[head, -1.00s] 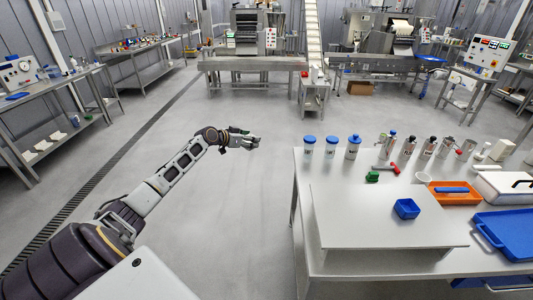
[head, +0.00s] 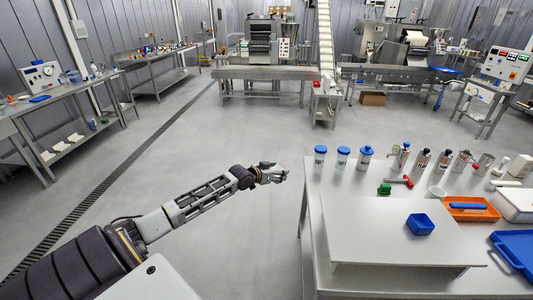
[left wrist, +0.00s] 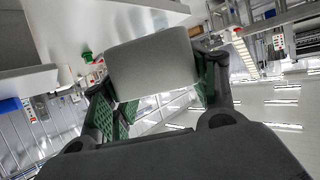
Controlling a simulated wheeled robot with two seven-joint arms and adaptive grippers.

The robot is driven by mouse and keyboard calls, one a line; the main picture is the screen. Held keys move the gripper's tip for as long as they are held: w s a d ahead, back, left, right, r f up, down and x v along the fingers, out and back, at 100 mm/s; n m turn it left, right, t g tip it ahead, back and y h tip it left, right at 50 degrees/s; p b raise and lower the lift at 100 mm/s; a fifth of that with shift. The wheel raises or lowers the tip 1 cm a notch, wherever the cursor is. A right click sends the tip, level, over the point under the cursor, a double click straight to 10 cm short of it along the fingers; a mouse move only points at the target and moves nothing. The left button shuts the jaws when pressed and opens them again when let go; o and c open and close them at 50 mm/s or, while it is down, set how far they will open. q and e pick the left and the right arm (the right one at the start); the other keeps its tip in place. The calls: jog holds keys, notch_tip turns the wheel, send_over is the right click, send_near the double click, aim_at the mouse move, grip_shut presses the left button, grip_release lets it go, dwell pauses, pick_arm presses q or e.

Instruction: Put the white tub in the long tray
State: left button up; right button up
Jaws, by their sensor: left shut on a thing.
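My left gripper (head: 280,173) is over open floor, to the left of the white worktable. In the left wrist view it is shut on a pale, smooth, rounded-corner thing that looks like the white tub (left wrist: 155,62), held between green-padded fingers. In the head view the tub is too small or hidden to make out. I cannot tell which container is the long tray; an orange tray (head: 468,214) and a blue tray (head: 514,250) lie on the right of the table. My right gripper is not in view.
The worktable (head: 310,205) carries a raised white board (head: 375,245) with a small blue box (head: 419,224).

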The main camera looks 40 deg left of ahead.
pick_arm(q)
jog(key=s+d+f+h, duration=0.1)
jog(key=s+d+f, duration=0.3)
jog(key=d, duration=0.4)
jog(key=s+d+f, duration=0.4)
jog(key=d+f, duration=0.1)
jog(key=d, duration=0.2)
jog(key=s+d+f+n+y, duration=0.1)
jog(key=s+d+y, duration=0.1)
jog(key=s+d, duration=0.9)
jog(key=shift+s, duration=0.35)
jog(key=shift+f, duration=0.1)
